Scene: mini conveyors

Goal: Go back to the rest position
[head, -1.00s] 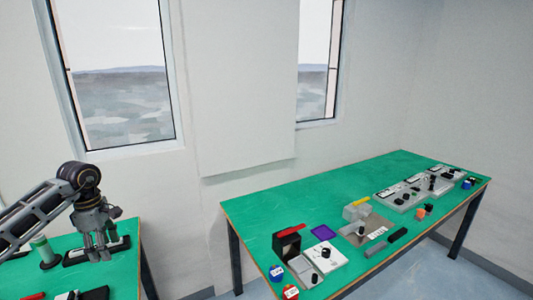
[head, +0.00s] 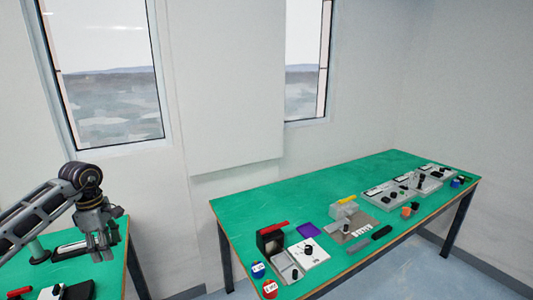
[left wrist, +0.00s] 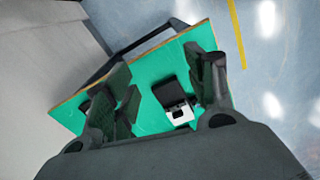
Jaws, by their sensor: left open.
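My left gripper (head: 101,246) is at the lower left of the head view, fingers pointing down, above or in front of the right part of the left green table (head: 113,272). Its fingers are apart and nothing is between them. In the left wrist view the two fingers (left wrist: 165,95) stand wide apart. Beyond them that view shows a green table top (left wrist: 150,112) and a black and white device (left wrist: 178,102). My right gripper is in neither view.
A second green table (head: 330,187) stands to the right with a black box with a red part (head: 270,240), a purple square (head: 309,229), a grey device (head: 343,209) and several meters at its far end. A floor gap separates the tables. Windows and wall are behind.

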